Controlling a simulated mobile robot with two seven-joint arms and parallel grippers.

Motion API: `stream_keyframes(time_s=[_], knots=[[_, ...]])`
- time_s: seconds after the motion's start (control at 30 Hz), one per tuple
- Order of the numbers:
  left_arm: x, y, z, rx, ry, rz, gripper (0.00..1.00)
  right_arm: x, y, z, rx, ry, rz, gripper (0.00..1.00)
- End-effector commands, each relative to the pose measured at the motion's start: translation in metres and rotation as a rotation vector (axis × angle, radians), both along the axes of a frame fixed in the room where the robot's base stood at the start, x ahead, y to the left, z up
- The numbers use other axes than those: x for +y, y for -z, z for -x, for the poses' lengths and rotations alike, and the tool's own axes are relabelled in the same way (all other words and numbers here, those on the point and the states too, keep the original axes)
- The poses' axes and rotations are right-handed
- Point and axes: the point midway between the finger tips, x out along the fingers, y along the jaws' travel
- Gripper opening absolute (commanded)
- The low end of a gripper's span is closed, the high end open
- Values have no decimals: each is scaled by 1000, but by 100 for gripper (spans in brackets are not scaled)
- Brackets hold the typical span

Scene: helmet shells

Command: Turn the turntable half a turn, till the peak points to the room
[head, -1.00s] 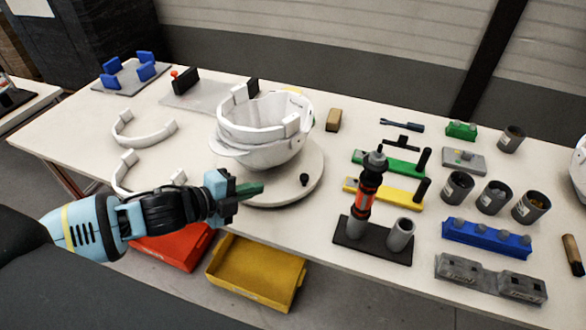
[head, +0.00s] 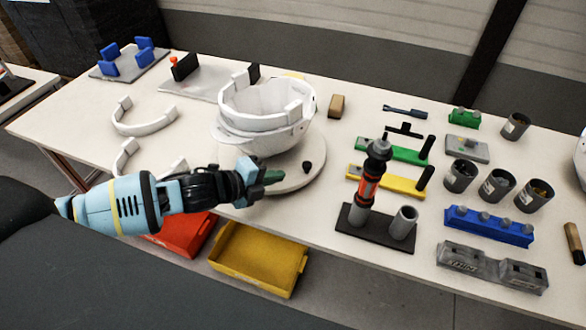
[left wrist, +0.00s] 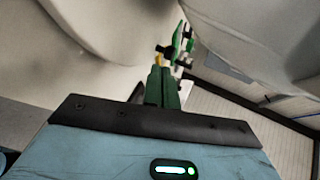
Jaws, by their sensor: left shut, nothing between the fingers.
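The round pale turntable (head: 300,178) lies on the table near its front edge. A small black knob (head: 307,167) stands on its right front part. The white helmet shell (head: 262,138) sits open side up on the turntable, with a white band (head: 240,118) inside its rim. A lip like a peak (head: 227,140) juts out at its left front. My left gripper (head: 272,177) is shut and empty above the turntable's front part, left of the knob and apart from it. Its green fingers also show together in the left wrist view (left wrist: 162,86). My right gripper is not in view.
Right of the turntable stand a yellow fixture (head: 390,181), a green fixture (head: 395,150) and a dark stand (head: 374,229) holding a red and black tool (head: 370,182). Loose white bands (head: 145,124) lie to the left. A yellow bin (head: 257,260) is below the front edge.

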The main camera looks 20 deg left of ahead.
Motion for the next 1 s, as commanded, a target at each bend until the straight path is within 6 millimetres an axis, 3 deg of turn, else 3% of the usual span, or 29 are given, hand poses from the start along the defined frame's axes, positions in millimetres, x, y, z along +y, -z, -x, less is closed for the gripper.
stream_keyframes(time_s=[0.3, 0.87, 1.0], knots=[[-26, 11, -38, -2, 0, 0, 0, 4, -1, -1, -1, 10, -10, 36], [-32, 13, -47, -1, -1, 0, 0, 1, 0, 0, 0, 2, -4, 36], [-40, 15, -58, 0, -12, 2, 0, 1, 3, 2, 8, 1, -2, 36]])
